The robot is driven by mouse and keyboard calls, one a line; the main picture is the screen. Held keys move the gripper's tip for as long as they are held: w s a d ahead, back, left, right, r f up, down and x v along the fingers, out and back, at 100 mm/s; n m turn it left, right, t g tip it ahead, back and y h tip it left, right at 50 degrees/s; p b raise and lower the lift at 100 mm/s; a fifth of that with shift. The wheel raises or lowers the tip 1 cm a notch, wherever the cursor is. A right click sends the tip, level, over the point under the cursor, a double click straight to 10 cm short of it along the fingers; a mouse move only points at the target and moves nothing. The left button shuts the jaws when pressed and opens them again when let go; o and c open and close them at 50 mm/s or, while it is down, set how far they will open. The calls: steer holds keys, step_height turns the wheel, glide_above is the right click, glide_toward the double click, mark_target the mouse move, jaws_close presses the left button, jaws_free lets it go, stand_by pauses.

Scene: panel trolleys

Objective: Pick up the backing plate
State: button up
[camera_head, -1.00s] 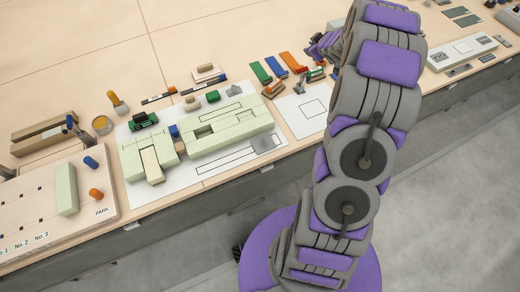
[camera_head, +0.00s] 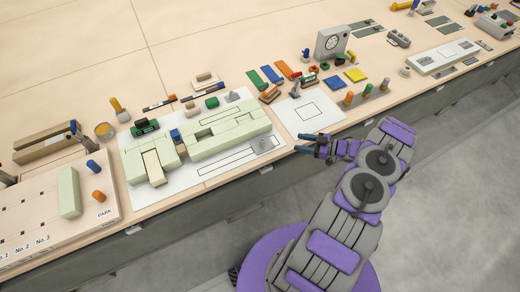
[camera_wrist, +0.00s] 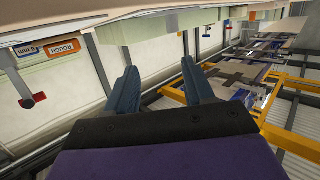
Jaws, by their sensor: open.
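I cannot tell for sure which piece is the backing plate. A pale green strip (camera_wrist: 150,25) shows beyond the fingertips at the top.
A pale green block assembly (camera_head: 225,131) stands on a large white sheet left of my gripper. Pegs on a grey strip (camera_head: 366,97) and a grey dial box (camera_head: 331,43) stand to the right. A board marked PARK (camera_head: 75,222) is far left. Orange framing (camera_wrist: 285,138) shows in the wrist view.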

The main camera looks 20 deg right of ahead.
steer(key=s, duration=0.1)
steer(key=b, duration=0.5)
glide_toward(262, 140)
steer(key=shift+y, duration=0.3)
steer(key=x, duration=0.6)
steer(key=f+x, duration=0.1)
steer(key=x, duration=0.3)
steer(key=shift+s+d, duration=0.1)
steer(key=shift+p, duration=0.3)
jaws_close()
